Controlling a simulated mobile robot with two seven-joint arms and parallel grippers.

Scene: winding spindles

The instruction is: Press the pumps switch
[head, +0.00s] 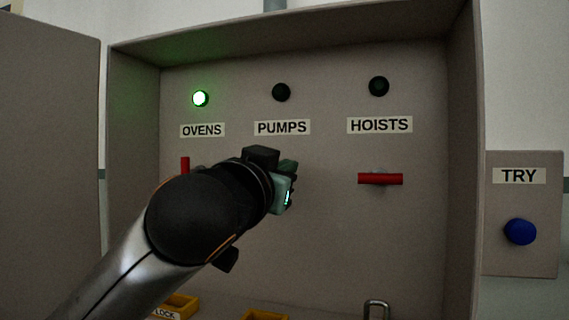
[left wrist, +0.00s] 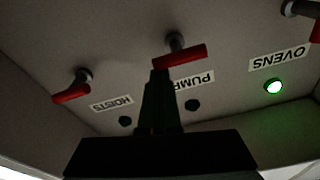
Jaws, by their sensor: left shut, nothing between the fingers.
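The pumps switch (left wrist: 182,56) has a red bar handle lying roughly crosswise on a grey knob, seen in the left wrist view. In the head view my arm and gripper hide it, below the PUMPS label (head: 282,127). The pumps lamp (head: 281,92) above the label is dark. My left gripper (head: 287,186) is in front of the panel below that label. It is shut and empty. In the left wrist view its fingertips (left wrist: 160,75) overlap one end of the red handle; I cannot tell whether they touch. My right gripper is not in view.
The ovens lamp (head: 200,98) glows green; its red handle (head: 185,164) is upright. The hoists handle (head: 380,179) is horizontal, its lamp (head: 379,86) dark. Cabinet walls enclose the panel. A blue TRY button (head: 520,231) is outside at right. A padlock shackle (head: 377,308) and yellow items (head: 181,303) are below.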

